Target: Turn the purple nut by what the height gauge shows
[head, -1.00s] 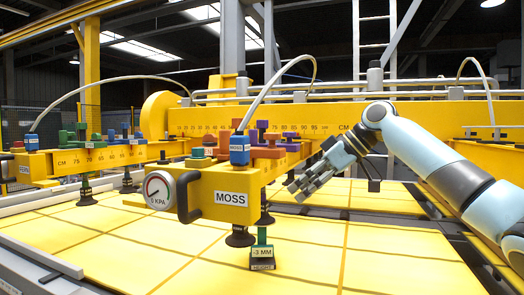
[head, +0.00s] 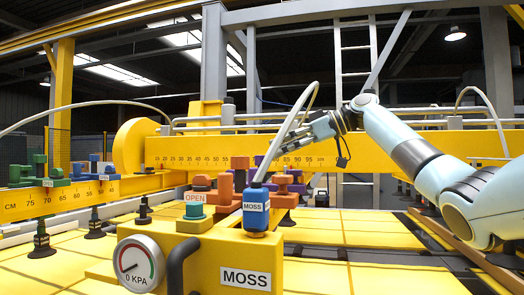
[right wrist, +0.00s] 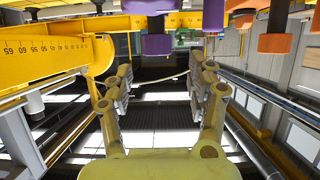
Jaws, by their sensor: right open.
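Purple parts (head: 262,161) show in the head view on the yellow MOSS beam, partly hidden behind orange parts and a blue block. In the right wrist view a purple nut-like piece (right wrist: 156,44) is at the top, with another purple piece (right wrist: 242,6) to its right. My right gripper (head: 292,142) is above and beside these parts in the head view. In the wrist view my right gripper (right wrist: 163,82) has its fingers spread and nothing between them. I cannot tell contact with the nut. The height gauge is out of sight now. My left gripper is not in view.
Orange parts (head: 240,178), a green OPEN piece (head: 195,213) and a blue block (head: 256,208) crowd the beam. A pressure gauge (head: 137,264) reads near 0 kPa. A MOSS plate (head: 246,279) is in front. Yellow panels (head: 345,245) spread to the right.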

